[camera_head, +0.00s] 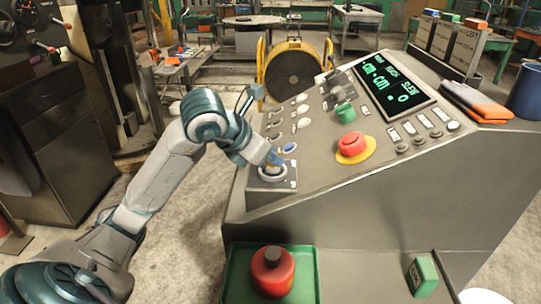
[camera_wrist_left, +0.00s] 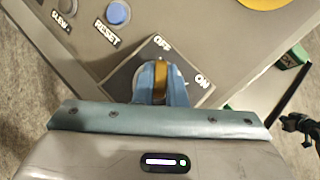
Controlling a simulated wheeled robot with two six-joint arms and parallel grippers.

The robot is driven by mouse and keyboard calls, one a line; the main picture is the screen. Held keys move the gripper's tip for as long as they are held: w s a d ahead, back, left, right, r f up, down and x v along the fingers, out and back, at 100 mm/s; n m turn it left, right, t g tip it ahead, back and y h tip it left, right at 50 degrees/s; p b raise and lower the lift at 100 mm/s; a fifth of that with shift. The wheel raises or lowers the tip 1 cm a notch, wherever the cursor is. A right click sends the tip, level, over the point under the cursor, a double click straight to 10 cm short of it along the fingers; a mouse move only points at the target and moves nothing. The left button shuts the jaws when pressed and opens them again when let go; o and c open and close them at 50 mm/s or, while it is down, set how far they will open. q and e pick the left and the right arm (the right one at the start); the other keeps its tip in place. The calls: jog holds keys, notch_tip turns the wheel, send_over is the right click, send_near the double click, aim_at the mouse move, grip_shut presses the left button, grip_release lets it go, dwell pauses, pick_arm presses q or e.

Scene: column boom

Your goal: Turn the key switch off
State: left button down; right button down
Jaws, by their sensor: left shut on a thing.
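The key switch (camera_head: 272,173) sits on a square plate at the near left corner of the grey control console. In the left wrist view its brass-coloured key (camera_wrist_left: 161,78) stands between my fingers, with the labels OFF and ON on the plate beside it. My left gripper (camera_head: 274,160) reaches in from the left and is shut on the key; it fills the lower part of the wrist view (camera_wrist_left: 161,88). The fingers hide part of the switch. My right gripper is not in view.
Close by on the console are a blue reset button (camera_head: 289,147), a red mushroom button (camera_head: 352,145) on yellow, a green knob (camera_head: 345,112) and a display (camera_head: 390,85). A green tray (camera_head: 237,285) with a red container (camera_head: 272,272) lies in front.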

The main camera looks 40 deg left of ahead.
pick_arm(q)
jog(key=c, duration=1.5)
grip_release()
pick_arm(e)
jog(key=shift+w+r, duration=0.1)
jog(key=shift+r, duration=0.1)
